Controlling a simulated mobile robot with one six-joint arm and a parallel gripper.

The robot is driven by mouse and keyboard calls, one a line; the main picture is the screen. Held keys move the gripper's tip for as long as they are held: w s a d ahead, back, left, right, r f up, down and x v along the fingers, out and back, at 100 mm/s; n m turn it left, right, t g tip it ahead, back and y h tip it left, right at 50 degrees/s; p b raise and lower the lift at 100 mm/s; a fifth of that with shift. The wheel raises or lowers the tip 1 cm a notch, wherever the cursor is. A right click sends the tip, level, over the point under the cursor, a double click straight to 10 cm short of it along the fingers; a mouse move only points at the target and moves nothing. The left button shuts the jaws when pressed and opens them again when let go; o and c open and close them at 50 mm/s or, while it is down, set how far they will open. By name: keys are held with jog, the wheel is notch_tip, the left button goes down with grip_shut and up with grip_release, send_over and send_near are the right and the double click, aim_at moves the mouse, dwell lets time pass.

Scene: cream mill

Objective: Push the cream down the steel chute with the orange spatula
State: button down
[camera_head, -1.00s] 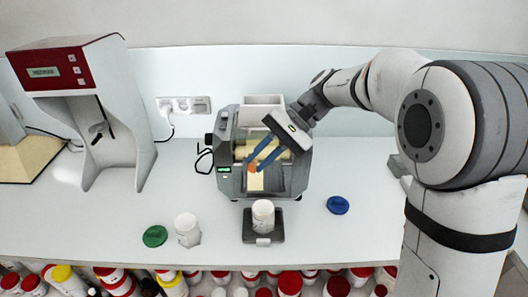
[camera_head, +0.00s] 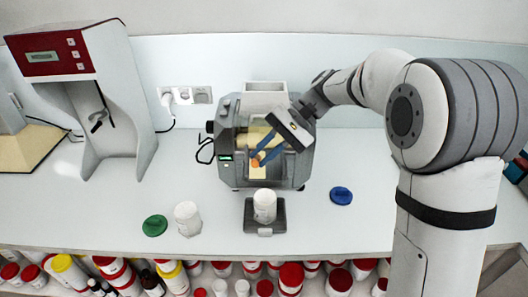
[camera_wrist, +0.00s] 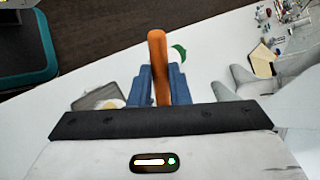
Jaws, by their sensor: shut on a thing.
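The cream mill (camera_head: 228,150) is a grey machine at the back middle of the bench. Pale cream (camera_head: 258,172) shows on its front, in the chute area. My gripper (camera_head: 262,150) is in front of the mill, its blue fingers angled down to the left. It is shut on the orange spatula (camera_wrist: 158,60), whose handle stands between the fingers in the wrist view. In the head view only a small orange spot (camera_head: 255,162) of it shows, by the cream. Whether the spatula touches the cream I cannot tell. A white jar (camera_head: 265,206) stands on a dark plate (camera_head: 250,226) below the mill.
A second white jar (camera_head: 187,219) and a green lid (camera_head: 155,225) lie to the left. A blue lid (camera_head: 341,196) is on the right. A red and white machine (camera_head: 110,90) stands at the left. Many jars fill the shelf below the bench edge.

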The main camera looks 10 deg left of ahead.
jog(key=shift+w+f, duration=0.3)
jog(key=shift+f, duration=0.35)
dwell(0.4)
jog(key=s+d+f+b, duration=0.1)
jog(key=s+f+b, duration=0.1)
jog(key=s, duration=0.3)
jog(key=shift+s+d+f+b, duration=0.15)
jog(key=shift+s+f+b, duration=0.15)
jog(key=shift+b, duration=0.3)
jog(key=shift+w, duration=0.15)
